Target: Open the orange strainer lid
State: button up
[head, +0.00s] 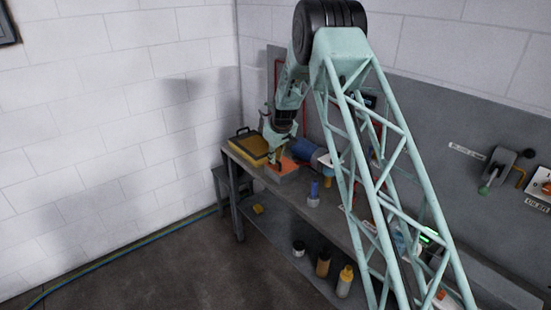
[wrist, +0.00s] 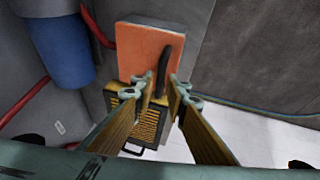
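The orange strainer lid (wrist: 138,50) is a flat, square-edged panel in the wrist view, with a dark bar handle (wrist: 164,62) along its right side. In the head view the lid (head: 289,168) lies at the far end of the workbench, partly behind my gripper (head: 275,158). In the wrist view my gripper (wrist: 163,92) is open. Its fingertips are apart on either side of the handle's lower end, with a gap showing around it. I cannot tell how deep the fingers reach or whether either touches the handle.
A blue cylinder (wrist: 60,50) lies close by the lid. Red pipes (wrist: 25,102) run nearby. Several bottles stand on the lower shelf of the bench (head: 335,230).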

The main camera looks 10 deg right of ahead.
grip_shut()
